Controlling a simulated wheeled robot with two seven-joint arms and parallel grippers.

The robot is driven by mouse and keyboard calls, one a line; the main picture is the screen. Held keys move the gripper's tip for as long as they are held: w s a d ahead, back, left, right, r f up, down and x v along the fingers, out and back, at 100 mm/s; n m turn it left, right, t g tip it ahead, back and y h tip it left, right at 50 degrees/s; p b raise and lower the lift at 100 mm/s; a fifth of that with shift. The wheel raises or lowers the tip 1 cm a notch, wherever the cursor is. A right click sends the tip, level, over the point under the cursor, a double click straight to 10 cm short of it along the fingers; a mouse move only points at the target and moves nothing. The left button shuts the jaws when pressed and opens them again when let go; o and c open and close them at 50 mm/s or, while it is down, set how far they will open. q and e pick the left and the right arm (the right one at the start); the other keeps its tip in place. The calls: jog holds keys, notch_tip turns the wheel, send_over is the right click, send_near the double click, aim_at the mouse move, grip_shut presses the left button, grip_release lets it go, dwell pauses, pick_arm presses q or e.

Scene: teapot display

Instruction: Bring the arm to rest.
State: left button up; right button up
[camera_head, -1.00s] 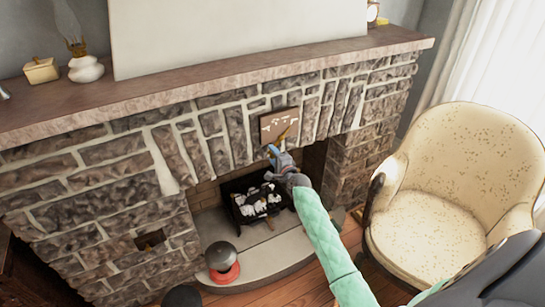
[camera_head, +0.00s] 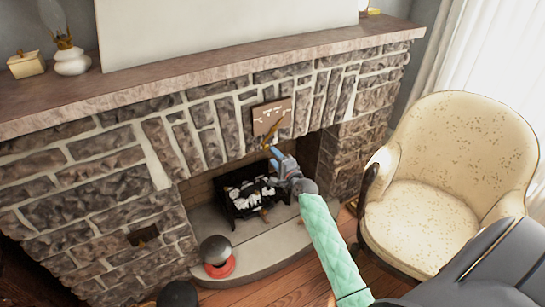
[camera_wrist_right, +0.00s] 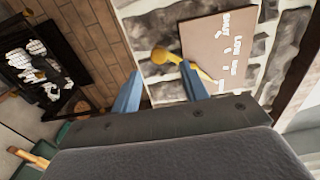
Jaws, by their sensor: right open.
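My right arm, in a green sleeve (camera_head: 328,248), reaches in from the lower right of the head view towards the fireplace. My right gripper (camera_head: 273,152) is in front of the fireplace opening, just below a small brown plaque (camera_head: 270,114). In the wrist view the blue fingers of the right gripper (camera_wrist_right: 160,88) stand apart with nothing held between them. A gold handle-like piece (camera_wrist_right: 164,56) shows beyond the fingertips, in front of the plaque (camera_wrist_right: 222,45). My left gripper is not in view.
A cream armchair (camera_head: 468,145) stands close to the right of my arm. The stone fireplace (camera_head: 95,175) has a long mantel (camera_head: 180,78) above. A black grate (camera_head: 228,206) with logs sits below my gripper. A dark round object on a red base (camera_head: 217,267) stands on the hearth.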

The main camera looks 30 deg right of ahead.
dwell(0.6)
jog(key=s+a+f+n+g+y, duration=0.1)
jog(key=s+a+f+n+g, duration=0.15)
jog(key=a+n+g, duration=0.35)
jog(key=s+a+f+n+g+y, duration=0.1)
jog(key=s+a+f+n+y, duration=0.15)
jog(key=n, duration=0.55)
jog(key=s+a+f+n+g, duration=0.2)
jog(key=s+a, duration=0.4)
jog(key=s, duration=0.7)
jog(key=s+a+f+n+g+h, duration=0.1)
jog(key=s+a+f+g, duration=0.3)
jog(key=s, duration=1)
jog(key=s+a+f+n+g+h, duration=0.1)
jog(key=s+a+f+n+g, duration=0.2)
jog(key=s+a, duration=0.6)
jog(key=s+f, duration=0.2)
jog(key=s, duration=0.3)
jog(key=shift+a+f+g, duration=0.15)
jog(key=shift+f+g, duration=0.15)
jog(key=shift+f, duration=0.1)
